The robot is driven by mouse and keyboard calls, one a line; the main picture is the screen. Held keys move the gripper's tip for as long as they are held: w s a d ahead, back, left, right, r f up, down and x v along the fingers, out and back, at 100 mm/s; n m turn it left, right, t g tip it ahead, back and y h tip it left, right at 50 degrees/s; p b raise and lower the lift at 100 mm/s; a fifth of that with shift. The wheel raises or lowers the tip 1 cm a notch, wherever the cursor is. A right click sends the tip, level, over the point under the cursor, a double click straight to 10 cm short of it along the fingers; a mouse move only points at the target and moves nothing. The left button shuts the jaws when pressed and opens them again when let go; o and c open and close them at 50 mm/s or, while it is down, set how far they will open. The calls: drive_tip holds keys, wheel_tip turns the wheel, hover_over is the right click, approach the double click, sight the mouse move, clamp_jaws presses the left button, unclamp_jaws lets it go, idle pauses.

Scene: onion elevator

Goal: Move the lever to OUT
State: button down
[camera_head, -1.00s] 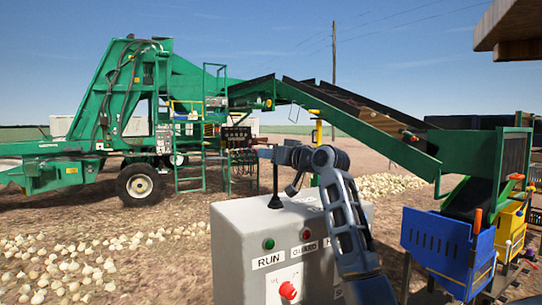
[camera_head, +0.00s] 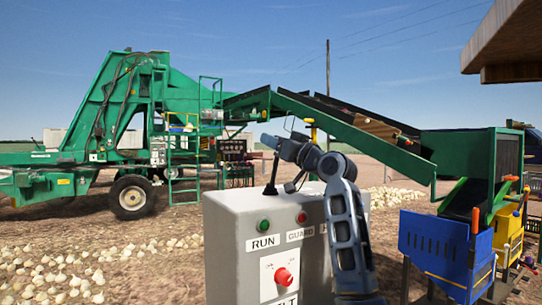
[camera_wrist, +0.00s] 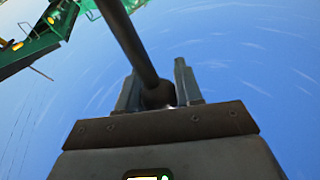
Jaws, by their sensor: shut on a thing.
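The lever (camera_head: 271,177) is a thin black rod rising from the top of the grey control box (camera_head: 226,236). It leans slightly to the right in the head view. My gripper (camera_head: 268,141) is at the lever's upper end, above the box. In the wrist view, the dark lever (camera_wrist: 130,42) runs down from the top edge to a rounded end between the two fingers of my gripper (camera_wrist: 158,92). The gripper is shut on this end. No OUT marking is readable; the lever's base markings are not visible.
The box front has a green button (camera_head: 264,226), a RUN label, a smaller red button (camera_head: 301,217) and a large red knob (camera_head: 283,277). My arm covers its right part. Onions lie on the ground.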

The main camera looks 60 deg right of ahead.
drive_tip(key=shift+v, duration=1)
drive_tip(key=shift+a, duration=0.1)
drive_tip(key=c, duration=0.8)
unclamp_jaws()
drive_tip(key=shift+o, duration=0.2)
drive_tip(key=b+v, duration=0.2)
drive_tip(key=v, duration=0.5)
drive_tip(key=shift+s+a+f, duration=0.15)
drive_tip(key=shift+s+f, duration=0.05)
drive_tip(key=shift+s, duration=0.1)
